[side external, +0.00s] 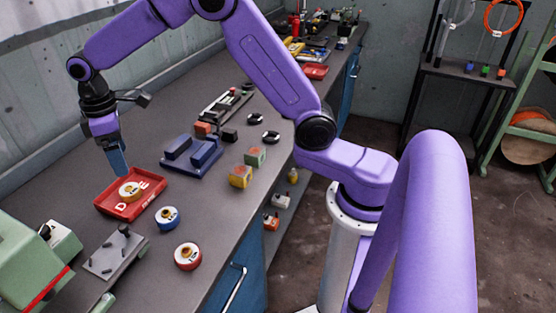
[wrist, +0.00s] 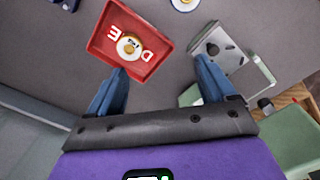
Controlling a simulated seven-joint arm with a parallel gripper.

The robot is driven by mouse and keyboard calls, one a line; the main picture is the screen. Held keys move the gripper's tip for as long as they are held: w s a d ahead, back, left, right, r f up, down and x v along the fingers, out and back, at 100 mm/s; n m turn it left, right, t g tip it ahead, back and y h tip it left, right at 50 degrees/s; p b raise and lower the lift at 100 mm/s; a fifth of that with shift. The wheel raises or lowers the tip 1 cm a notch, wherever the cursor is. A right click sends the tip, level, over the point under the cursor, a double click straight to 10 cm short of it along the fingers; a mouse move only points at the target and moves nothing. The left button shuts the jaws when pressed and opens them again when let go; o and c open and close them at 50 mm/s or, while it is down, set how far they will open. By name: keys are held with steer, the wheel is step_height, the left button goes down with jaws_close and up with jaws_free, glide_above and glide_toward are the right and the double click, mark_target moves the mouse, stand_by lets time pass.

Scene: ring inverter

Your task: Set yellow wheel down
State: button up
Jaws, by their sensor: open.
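The yellow wheel (side external: 131,190) lies flat in the red tray (side external: 112,212), which has white lettering. In the wrist view the wheel (wrist: 129,46) sits near the middle of the tray (wrist: 97,44), with a pale hub. My gripper (side external: 118,165) is above the tray's back edge in the side view. In the wrist view its two blue fingers (wrist: 163,72) are spread wide with nothing between them. The left finger's tip overlaps the tray's edge in the picture, and the wheel is clear of both fingers.
A blue wheel (side external: 167,217) and a red wheel (side external: 188,256) lie on the bench right of the tray. A blue fixture (side external: 192,155) stands behind. A grey metal plate (side external: 113,256) and a green machine (side external: 28,262) are in front. Bare bench lies around the wheels.

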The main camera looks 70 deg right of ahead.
steer(key=s+d+r+n, duration=0.1)
steer(key=s+r+n, duration=0.15)
steer(key=s, duration=1.75)
steer(key=s+d, duration=0.4)
steer(key=s, duration=0.3)
steer(key=s+d+f, duration=0.1)
steer(key=s+d, duration=0.3)
steer(key=s, duration=0.4)
steer(key=shift+s, duration=0.15)
steer(key=shift+n, duration=0.25)
